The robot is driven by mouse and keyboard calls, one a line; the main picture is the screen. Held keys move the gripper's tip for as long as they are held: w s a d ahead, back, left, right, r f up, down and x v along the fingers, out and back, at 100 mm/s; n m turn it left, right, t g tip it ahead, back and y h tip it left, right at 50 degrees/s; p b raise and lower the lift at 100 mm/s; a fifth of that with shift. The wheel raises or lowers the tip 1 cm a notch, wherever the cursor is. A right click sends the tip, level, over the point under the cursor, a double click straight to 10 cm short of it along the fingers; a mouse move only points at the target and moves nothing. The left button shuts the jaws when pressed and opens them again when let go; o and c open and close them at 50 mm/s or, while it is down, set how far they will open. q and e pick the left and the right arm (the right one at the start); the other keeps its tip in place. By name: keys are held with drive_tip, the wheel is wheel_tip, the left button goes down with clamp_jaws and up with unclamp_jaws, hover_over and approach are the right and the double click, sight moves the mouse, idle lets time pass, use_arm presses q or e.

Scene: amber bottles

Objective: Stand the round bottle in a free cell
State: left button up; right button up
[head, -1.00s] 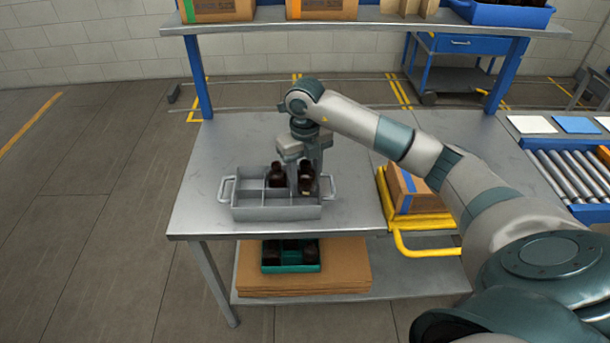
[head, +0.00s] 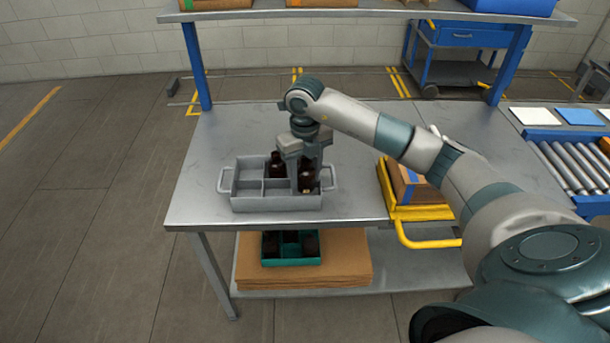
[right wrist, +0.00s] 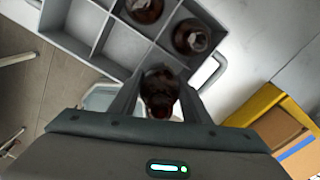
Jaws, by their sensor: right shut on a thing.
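The grey crate (head: 277,203) with divided cells stands on the metal table. A dark amber bottle (head: 277,166) stands in its back middle cell. The right wrist view shows this bottle (right wrist: 145,9) and another dark bottle (right wrist: 191,37) in the back right cell. My right gripper (head: 307,172) is shut on a dark amber bottle (head: 307,182), the round bottle as far as I can tell, at the front right cell. The held bottle also shows between the fingers in the right wrist view (right wrist: 160,88). Its base is hidden, so I cannot tell whether it touches the cell floor. My left gripper is out of view.
A yellow carrier (head: 425,212) with a cardboard box (head: 408,186) stands right of the crate. A green tray (head: 290,259) with dark items lies on cardboard on the lower shelf. The front left and front middle cells look empty. The table left of the crate is clear.

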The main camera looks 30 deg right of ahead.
drive_tip(key=shift+f+b, duration=0.5)
drive_tip(key=shift+f, duration=0.15)
drive_tip(key=o, duration=1.2)
